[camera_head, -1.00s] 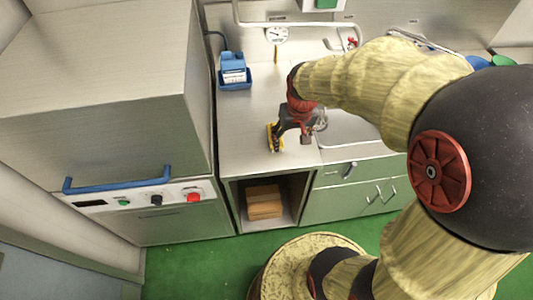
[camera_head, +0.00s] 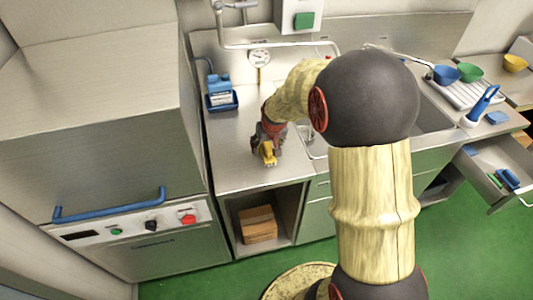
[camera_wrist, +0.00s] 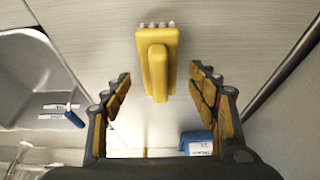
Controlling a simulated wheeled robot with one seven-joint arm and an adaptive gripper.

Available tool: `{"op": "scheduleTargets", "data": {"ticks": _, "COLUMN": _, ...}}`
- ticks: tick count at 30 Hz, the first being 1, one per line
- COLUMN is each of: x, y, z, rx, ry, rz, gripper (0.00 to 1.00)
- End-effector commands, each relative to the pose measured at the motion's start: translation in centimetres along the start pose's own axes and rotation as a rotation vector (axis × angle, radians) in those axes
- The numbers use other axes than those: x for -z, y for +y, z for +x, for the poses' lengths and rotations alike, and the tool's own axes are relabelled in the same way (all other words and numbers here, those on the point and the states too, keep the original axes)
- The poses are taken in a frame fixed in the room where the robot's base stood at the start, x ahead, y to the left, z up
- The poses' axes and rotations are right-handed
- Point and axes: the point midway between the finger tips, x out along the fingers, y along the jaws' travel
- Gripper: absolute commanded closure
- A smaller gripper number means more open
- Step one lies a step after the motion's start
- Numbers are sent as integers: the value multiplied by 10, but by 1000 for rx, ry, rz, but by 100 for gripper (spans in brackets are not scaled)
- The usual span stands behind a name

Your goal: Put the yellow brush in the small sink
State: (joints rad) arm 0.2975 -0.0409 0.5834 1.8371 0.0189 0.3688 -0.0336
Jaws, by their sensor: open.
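The yellow brush (camera_wrist: 158,60) lies on the steel counter in the wrist view, its block handle pointing toward my gripper and pale bristles showing at its far end. My open gripper (camera_wrist: 160,76) has a finger on either side of the handle, with gaps on both sides. In the head view, my gripper (camera_head: 267,142) is low over the counter, partly hiding the brush (camera_head: 269,159). A steel sink basin (camera_wrist: 32,75) shows at left in the wrist view. In the head view, a basin edge (camera_head: 314,143) shows right of my gripper; my arm hides much of the sink area.
A pipe and gauge (camera_head: 260,57) are behind. Bowls and a rack (camera_head: 470,93) are at right. An open drawer (camera_head: 496,180) sticks out at right. A cardboard box (camera_head: 257,224) sits below the counter.

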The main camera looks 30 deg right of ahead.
Motion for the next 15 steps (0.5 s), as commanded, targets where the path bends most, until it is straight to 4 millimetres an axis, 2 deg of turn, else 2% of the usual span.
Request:
{"op": "scheduleTargets", "data": {"ticks": 1, "x": -2, "y": 0, "z": 11, "rx": 0, "ry": -4, "rz": 0, "gripper": 41}}
{"op": "scheduleTargets", "data": {"ticks": 4, "x": -1, "y": 0, "z": 20, "rx": 0, "ry": -2, "rz": 0, "gripper": 41}}
{"op": "scheduleTargets", "data": {"ticks": 11, "x": 0, "y": 0, "z": 20, "rx": 0, "ry": 0, "rz": 0, "gripper": 41}}
{"op": "scheduleTargets", "data": {"ticks": 15, "x": 0, "y": 0, "z": 20, "rx": 0, "ry": 0, "rz": 0, "gripper": 49}}
